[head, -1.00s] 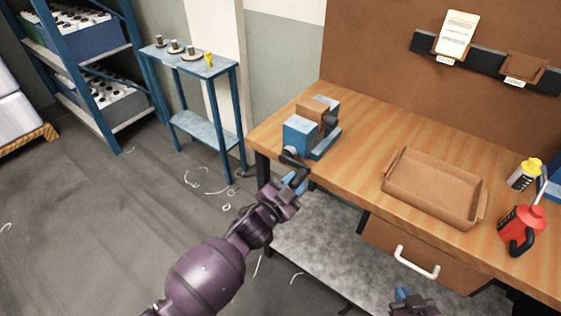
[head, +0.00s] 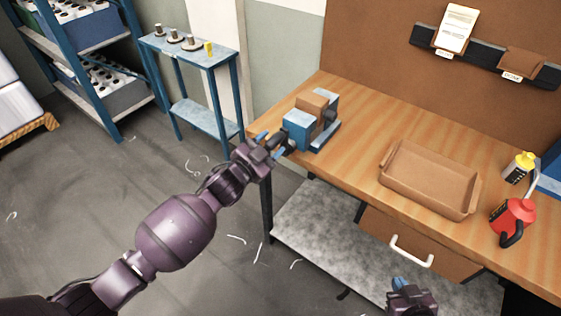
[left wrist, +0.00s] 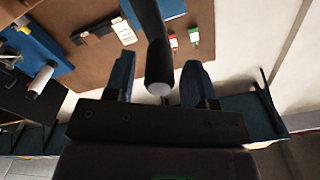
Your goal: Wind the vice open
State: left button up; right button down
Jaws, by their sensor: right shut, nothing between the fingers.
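The blue vice (head: 298,130) stands on the left end of the wooden workbench, with a brown block (head: 313,104) between its jaws. My left gripper (head: 273,142) is at the vice's near left side, by its dark handle. In the left wrist view, a dark round-ended bar (left wrist: 158,65), which looks like the vice handle, lies between my left gripper's two blue fingers (left wrist: 160,82). The fingers are open, with a gap on each side of the bar. My right gripper (head: 402,285) is low in front of the bench, shut and empty.
The workbench (head: 350,150) carries a brown tray (head: 425,205), a red can (head: 512,217) and a yellow-capped bottle (head: 520,167) to the right. A drawer handle (head: 411,252) sticks out in front. A small blue stand (head: 205,62) is at the left.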

pick_arm(q)
jog(key=shift+o, duration=0.6)
jog(key=v, duration=0.8)
